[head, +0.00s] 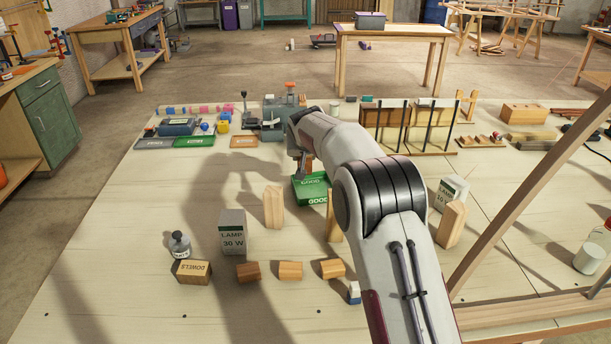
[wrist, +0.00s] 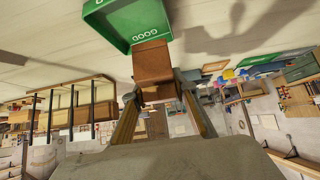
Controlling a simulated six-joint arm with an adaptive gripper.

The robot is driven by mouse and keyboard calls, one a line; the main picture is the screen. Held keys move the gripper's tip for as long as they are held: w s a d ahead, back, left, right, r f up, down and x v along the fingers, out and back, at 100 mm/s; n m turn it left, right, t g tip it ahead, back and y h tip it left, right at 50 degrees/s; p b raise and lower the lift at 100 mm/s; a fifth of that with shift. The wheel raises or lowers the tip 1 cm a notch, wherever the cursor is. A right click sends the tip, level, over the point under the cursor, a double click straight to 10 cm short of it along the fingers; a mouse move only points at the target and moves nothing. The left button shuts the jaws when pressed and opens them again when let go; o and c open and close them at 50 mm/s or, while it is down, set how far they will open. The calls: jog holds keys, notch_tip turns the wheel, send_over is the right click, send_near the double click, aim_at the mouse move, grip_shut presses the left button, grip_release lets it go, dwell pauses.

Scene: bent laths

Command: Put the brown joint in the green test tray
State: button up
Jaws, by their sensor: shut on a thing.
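The brown joint (wrist: 152,64) is a reddish-brown wooden block in the wrist view, with my gripper (wrist: 158,100) shut on its near end. In the head view my gripper (head: 301,165) is above the back part of the green tray, and the joint is mostly hidden there. The green tray (head: 318,199) is marked GOOD and lies on the table just beyond my arm. It also shows at the top of the wrist view (wrist: 146,38), where the joint overlaps its edge. I cannot tell whether they touch.
Several small wooden blocks (head: 290,271) lie in front. A clamped wooden assembly (head: 410,125) stands behind my arm. Flat grey and green trays (head: 193,142) lie at the back left.

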jog(key=shift+f, duration=0.85)
jog(key=shift+f, duration=0.1)
jog(key=shift+f, duration=2.4)
jog(key=shift+f, duration=0.6)
jog(key=o, duration=1.2)
jog(key=shift+r, duration=0.7)
jog(key=v, duration=1.2)
jog(key=shift+f, duration=0.1)
